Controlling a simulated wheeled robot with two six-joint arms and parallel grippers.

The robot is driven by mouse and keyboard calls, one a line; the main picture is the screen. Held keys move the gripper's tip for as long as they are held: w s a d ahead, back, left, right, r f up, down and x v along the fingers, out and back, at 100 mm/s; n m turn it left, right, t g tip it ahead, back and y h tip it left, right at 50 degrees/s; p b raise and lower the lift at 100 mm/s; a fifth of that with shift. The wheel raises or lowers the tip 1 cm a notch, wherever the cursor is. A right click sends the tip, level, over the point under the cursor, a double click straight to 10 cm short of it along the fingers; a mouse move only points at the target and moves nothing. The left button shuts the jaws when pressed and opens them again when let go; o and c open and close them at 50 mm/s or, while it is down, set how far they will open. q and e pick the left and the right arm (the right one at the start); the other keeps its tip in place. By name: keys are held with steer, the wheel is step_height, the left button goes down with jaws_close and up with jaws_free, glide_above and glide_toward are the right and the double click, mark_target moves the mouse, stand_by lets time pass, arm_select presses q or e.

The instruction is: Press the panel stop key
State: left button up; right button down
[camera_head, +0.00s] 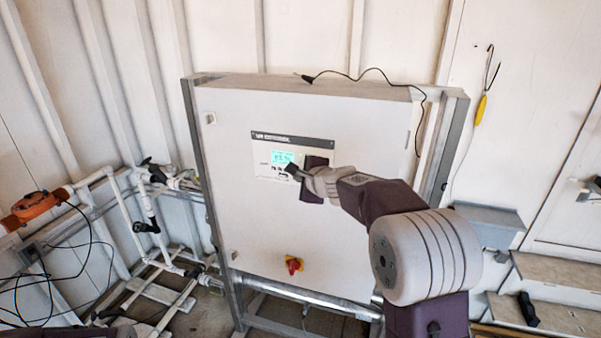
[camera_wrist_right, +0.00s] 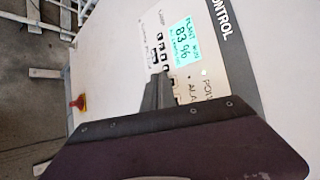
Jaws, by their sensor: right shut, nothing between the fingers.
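The control panel (camera_head: 268,168) sits on the front of a large white cabinet, with a lit cyan display and a row of small dark keys below it. I cannot tell which key is the stop key or whether the tip touches one. My left gripper is not in view.
The white cabinet (camera_head: 240,215) carries a red rotary switch (camera_head: 293,265) on a yellow plate low on its front. A black cable (camera_head: 370,72) lies over its top. White pipes and an orange fitting (camera_head: 35,205) stand at left. A grey box (camera_head: 487,223) is at right.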

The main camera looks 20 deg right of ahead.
steer(key=shift+w+d, duration=0.15)
stand_by(0.5)
steer(key=shift+s+a, duration=0.4)
steer(key=shift+s, duration=0.2)
steer(key=shift+b, duration=0.3)
steer(key=s+a, duration=0.1)
steer(key=s, duration=0.1)
steer(key=s+a+b, duration=0.1)
steer(key=s+a, duration=0.1)
steer(key=shift+s, duration=0.1)
steer(key=shift+d, duration=0.1)
